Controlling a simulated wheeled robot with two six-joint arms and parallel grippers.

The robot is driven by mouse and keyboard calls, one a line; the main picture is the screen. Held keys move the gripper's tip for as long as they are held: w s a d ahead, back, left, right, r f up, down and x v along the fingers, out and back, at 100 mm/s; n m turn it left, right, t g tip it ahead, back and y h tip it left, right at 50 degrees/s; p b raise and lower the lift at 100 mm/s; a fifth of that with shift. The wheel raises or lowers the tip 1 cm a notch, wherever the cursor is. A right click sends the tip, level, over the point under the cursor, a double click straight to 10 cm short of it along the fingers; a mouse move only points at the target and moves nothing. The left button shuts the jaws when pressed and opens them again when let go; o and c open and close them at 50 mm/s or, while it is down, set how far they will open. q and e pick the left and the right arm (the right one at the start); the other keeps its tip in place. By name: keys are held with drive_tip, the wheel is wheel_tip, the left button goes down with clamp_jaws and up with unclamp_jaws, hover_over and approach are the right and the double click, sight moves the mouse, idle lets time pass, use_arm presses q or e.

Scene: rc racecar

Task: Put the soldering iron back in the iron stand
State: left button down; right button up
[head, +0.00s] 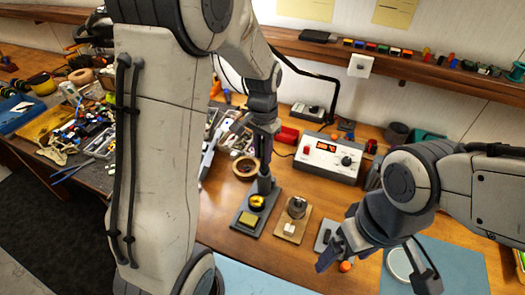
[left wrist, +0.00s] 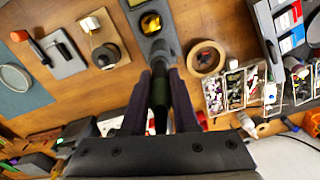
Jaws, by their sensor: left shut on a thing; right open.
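My left gripper (head: 264,140) is shut on the soldering iron, pointing down above the iron stand. In the left wrist view the iron's dark handle (left wrist: 160,118) lies between the two fingers. The iron stand (head: 240,222) is a dark base with a yellow sponge and a round brass-coloured cleaner; it also shows in the left wrist view (left wrist: 172,42). A dark upright part meets the stand's back end; I cannot tell whether the iron's tip is inside the holder. My right gripper (head: 378,268) is open and empty at the lower right.
A white station (head: 328,160) with a red display stands behind. A wooden block with a metal cup (head: 290,228) sits right of the stand. A tape roll (head: 245,167) lies behind it. A blue mat (head: 455,262) holds a round dish at the right. Clutter fills the left.

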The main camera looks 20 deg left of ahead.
use_arm(q)
drive_tip(key=shift+f+b, duration=0.3)
drive_tip(key=shift+f, duration=0.2)
drive_tip(key=c, duration=0.6)
unclamp_jaws()
drive_tip(key=shift+o, duration=0.4)
drive_tip(key=o, duration=0.3)
drive_tip(key=shift+r, duration=0.1)
drive_tip(key=shift+r+p, duration=4.05)
drive_tip(key=shift+r, duration=0.45)
drive_tip(key=shift+f, duration=0.1)
